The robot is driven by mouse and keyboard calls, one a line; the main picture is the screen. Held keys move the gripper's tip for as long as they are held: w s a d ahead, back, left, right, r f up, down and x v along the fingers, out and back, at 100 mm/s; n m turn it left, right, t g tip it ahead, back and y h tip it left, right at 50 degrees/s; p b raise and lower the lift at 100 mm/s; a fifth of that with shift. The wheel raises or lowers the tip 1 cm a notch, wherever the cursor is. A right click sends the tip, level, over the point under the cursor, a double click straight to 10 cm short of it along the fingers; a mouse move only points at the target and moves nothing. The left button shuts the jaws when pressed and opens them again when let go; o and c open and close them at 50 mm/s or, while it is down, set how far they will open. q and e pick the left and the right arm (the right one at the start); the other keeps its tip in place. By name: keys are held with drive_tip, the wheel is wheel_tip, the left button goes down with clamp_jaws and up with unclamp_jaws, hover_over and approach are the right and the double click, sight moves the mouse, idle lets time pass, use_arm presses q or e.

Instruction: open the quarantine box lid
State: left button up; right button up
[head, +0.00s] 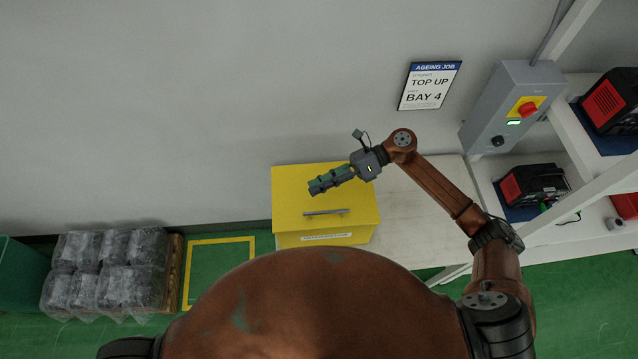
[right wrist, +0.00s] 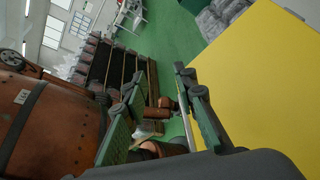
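The yellow quarantine box (head: 325,239) stands against the wall with its lid (head: 300,190) shut. A grey bar handle (head: 326,212) runs along the lid near its front edge. My right gripper (head: 318,186) reaches in from the right over the lid, pointing left, just behind the handle in the picture. In the right wrist view its two green fingers (right wrist: 160,120) are apart. The yellow lid (right wrist: 265,75) fills the right of that view. A thin grey rod shows beside the right-hand finger; I cannot tell whether it is the handle. My left gripper is out of view.
A pale bench (head: 415,205) adjoins the box on the right, with a grey switch box (head: 512,105) and shelves beyond. A sign (head: 430,85) hangs on the wall. Wrapped goods (head: 108,268) on a pallet stand left, beside a yellow-outlined floor square (head: 218,242) that is clear.

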drive_tip(key=v, duration=1.2)
drive_tip(key=shift+r, duration=0.1)
